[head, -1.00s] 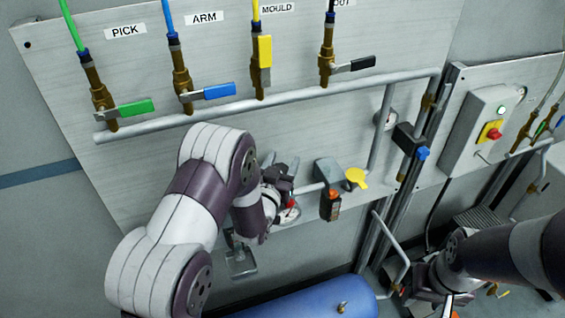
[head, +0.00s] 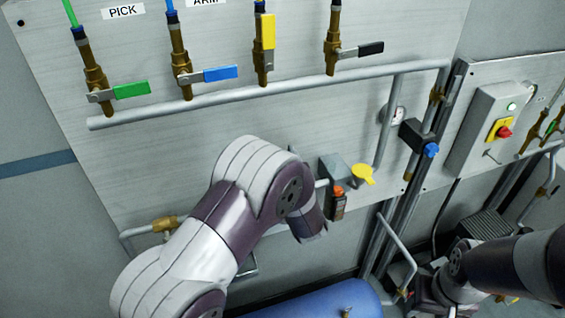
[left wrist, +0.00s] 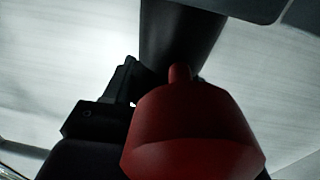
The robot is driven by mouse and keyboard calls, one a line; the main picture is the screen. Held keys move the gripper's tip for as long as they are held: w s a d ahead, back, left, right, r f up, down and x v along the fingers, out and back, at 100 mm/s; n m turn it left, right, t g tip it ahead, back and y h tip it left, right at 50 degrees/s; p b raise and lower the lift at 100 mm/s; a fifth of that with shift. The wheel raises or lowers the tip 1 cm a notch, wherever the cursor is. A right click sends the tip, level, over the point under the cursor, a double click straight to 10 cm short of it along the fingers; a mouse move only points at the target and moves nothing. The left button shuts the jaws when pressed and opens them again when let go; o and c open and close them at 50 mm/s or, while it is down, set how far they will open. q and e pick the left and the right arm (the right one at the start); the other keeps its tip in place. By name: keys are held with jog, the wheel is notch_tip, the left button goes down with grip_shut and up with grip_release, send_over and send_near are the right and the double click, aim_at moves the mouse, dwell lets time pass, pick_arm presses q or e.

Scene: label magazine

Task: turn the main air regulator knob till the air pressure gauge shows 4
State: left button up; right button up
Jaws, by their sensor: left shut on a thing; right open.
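In the left wrist view a large red knob-like part (left wrist: 190,135) with a small nub fills the lower middle. My left gripper (left wrist: 160,85) is shut on it, its black finger close on the left; the contact itself is mostly hidden. In the head view my left arm covers that gripper and the red part. A blue knob (head: 431,150) sits on a dark block to the right of the panel. A round white gauge (head: 397,115) is partly behind a pipe, its reading too small to tell. My right gripper (head: 445,306) is open at the lower right, away from the panel.
A grey pipe (head: 270,92) with green, blue, yellow and black valve levers crosses the panel. A yellow part (head: 362,174) and an orange-topped fitting (head: 337,203) are right of my left arm. A blue tank (head: 310,304) lies below. A red-and-yellow switch box (head: 490,125) is at right.

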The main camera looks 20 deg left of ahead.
pick_arm(q)
jog(key=n+g+y, duration=0.1)
jog(key=y, duration=0.1)
jog(key=n+g+y, duration=0.1)
jog(key=n+g, duration=0.1)
jog(key=n+g+y+b, duration=0.1)
jog(key=g+y, duration=0.1)
jog(key=shift+s+a+n+y, duration=0.3)
jog(key=shift+n, duration=0.1)
jog(key=shift+g, duration=0.3)
jog(key=o, duration=0.7)
jog(key=b+v, duration=0.3)
jog(key=v, duration=0.9)
jog(key=shift+s+d+f+b, duration=0.15)
jog(key=shift+s+d+b, duration=0.1)
jog(key=shift+b, duration=0.15)
